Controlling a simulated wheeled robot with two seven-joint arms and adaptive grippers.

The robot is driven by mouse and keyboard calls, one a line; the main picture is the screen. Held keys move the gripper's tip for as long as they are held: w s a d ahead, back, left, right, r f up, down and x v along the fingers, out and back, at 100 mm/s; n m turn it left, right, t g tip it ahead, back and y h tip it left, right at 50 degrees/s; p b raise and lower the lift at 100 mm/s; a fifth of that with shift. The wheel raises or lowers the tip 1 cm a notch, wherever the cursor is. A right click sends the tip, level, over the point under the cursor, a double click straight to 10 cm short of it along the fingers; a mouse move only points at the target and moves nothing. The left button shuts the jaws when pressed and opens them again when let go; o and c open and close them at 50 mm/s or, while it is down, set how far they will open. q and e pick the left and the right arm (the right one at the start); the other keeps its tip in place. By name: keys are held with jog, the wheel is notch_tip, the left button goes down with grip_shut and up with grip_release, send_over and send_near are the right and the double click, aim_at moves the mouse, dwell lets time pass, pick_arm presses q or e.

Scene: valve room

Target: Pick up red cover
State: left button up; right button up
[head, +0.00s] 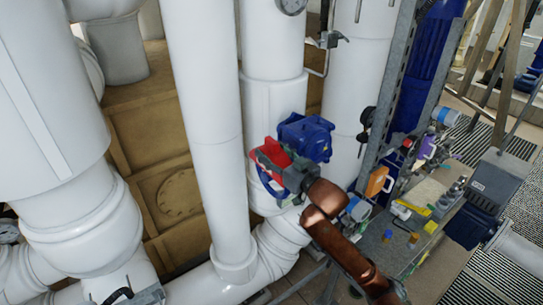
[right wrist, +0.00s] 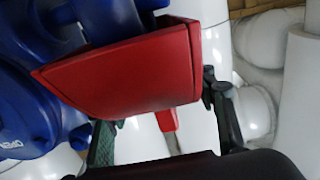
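The red cover (head: 272,156) sits against the blue valve body (head: 306,136) in front of the white pipes in the head view. It fills the middle of the right wrist view (right wrist: 130,70), with a small red tab hanging below it. My right gripper (head: 290,180) is at the cover in the head view, partly hidden by my copper-coloured arm. In the right wrist view its fingers (right wrist: 165,112) are spread wide, one at the cover's lower left edge and one by its right side. Whether they touch it is unclear. My left gripper is not in view.
Thick white pipes (head: 205,120) stand left of and behind the valve. A workbench (head: 388,252) at right holds several small items, including an orange block (head: 376,182). A grey metal upright (head: 383,90) rises behind it. Floor grating shows at far right.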

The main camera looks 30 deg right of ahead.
jog(key=c, duration=1)
jog(key=shift+r, duration=0.15)
